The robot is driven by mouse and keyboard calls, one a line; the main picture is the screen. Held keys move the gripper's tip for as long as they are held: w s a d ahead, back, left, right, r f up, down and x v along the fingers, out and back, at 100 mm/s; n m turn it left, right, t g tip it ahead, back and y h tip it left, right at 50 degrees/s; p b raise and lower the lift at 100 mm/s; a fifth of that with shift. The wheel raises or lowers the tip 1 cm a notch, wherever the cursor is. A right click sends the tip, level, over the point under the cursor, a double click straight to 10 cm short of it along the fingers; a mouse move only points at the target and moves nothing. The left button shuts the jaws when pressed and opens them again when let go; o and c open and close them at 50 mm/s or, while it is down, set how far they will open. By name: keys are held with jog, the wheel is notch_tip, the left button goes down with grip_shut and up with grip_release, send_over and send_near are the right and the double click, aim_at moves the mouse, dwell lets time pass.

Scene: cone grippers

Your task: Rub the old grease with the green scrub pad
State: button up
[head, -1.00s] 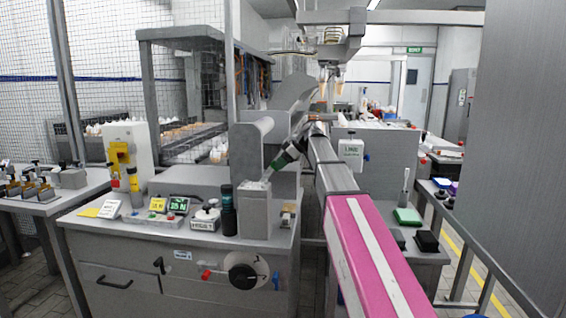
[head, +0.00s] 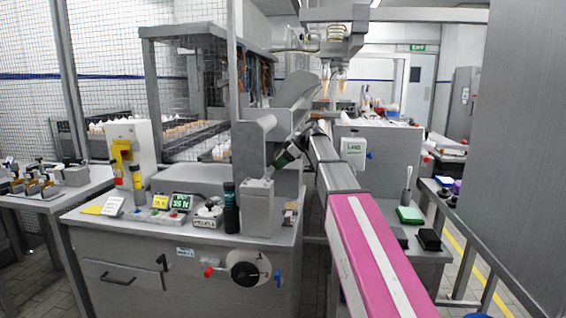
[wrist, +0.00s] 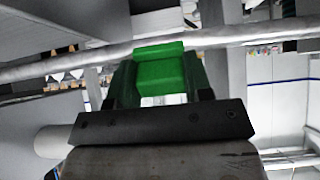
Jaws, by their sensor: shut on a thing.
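My gripper (wrist: 158,90) is shut on the green scrub pad (wrist: 162,72), which sits between its two dark fingers in the wrist view. In the head view my gripper (head: 284,160) slants down and left, beside the grey machine housing and just above the grey box (head: 258,208) on the bench. Only a small bit of green shows at its tip there, and I cannot tell whether the pad touches anything. I cannot make out the old grease in either view.
A dark bottle (head: 231,208), small displays (head: 181,202) and a yellow-fronted white unit (head: 128,158) stand on the bench. A grey bar (wrist: 220,36) crosses behind the pad in the wrist view. Another green block (head: 410,215) and black blocks (head: 428,239) lie on the right table.

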jog(key=shift+w+a+f, duration=0.1)
jog(key=shift+a+f, duration=0.3)
jog(key=shift+w, duration=0.1)
dwell(0.3)
jog(key=w, duration=0.3)
jog(key=shift+w+d, duration=0.35)
jog(key=shift+s, duration=0.1)
jog(key=shift+s+a+f, duration=0.1)
jog(key=shift+s+a, duration=0.05)
jog(key=shift+s, duration=0.55)
jog(key=shift+s+a+f, duration=0.1)
jog(key=shift+s+a, duration=0.1)
jog(key=shift+s, duration=0.45)
jog(key=shift+s+a+f, duration=0.1)
jog(key=shift+s+a, duration=0.05)
jog(key=shift+s, duration=0.55)
jog(key=shift+r, duration=0.2)
